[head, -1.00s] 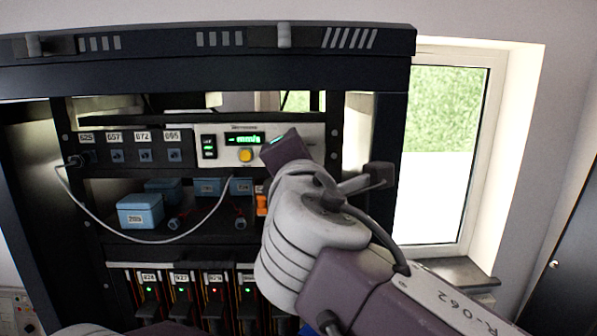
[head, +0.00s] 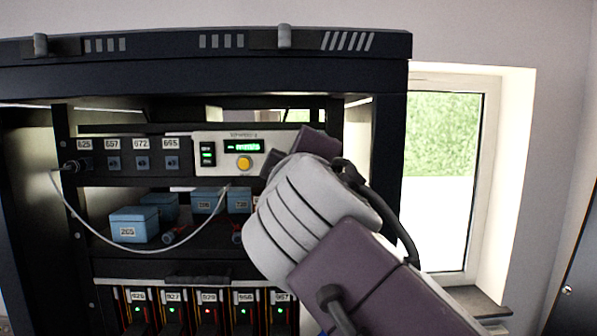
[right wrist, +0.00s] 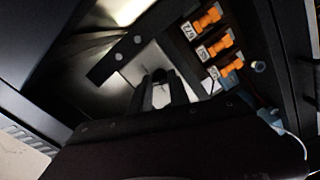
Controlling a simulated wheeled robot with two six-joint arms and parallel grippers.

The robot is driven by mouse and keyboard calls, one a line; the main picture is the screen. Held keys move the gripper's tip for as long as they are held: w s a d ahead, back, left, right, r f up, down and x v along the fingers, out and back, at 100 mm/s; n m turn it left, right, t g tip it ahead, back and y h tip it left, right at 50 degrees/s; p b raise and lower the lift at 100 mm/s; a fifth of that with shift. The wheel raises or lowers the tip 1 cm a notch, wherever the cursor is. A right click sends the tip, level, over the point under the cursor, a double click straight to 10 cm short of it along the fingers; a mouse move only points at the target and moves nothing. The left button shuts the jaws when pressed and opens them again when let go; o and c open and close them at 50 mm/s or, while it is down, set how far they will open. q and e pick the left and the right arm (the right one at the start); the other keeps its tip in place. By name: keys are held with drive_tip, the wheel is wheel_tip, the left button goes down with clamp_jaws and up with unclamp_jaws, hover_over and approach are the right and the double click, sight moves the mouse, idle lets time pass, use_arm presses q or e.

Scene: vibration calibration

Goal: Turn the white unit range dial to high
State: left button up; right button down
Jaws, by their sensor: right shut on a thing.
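The white unit (head: 220,138) sits in the rack's upper bay in the head view, with a lit switch (head: 208,152), a green display (head: 243,147) and a yellow button (head: 244,163). My right gripper covers the unit's right part, and its fingertips are hidden there. In the right wrist view the white unit's face (right wrist: 186,88) is ahead, and my right gripper (right wrist: 161,88) is shut on a small dark round knob, the range dial (right wrist: 159,75). Its pointer and markings cannot be read. My left gripper is out of view.
A dark panel with labelled sockets (head: 143,162) sits left of the unit, with a pale cable (head: 75,222) hanging from it. Blue boxes (head: 134,225) stand on the shelf below. Several orange connectors (right wrist: 215,47) show in the wrist view. A window is at the right.

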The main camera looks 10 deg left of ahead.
drive_tip(key=shift+r+m+b, duration=0.1)
drive_tip(key=shift+m+b, duration=0.6)
drive_tip(key=shift+m, duration=2.8)
drive_tip(key=shift+r, duration=0.1)
drive_tip(key=c, duration=1.5)
unclamp_jaws()
drive_tip(key=shift+c, duration=0.2)
drive_tip(key=o, duration=0.3)
drive_tip(key=shift+w+a, duration=0.1)
drive_tip(key=shift+f, duration=0.2)
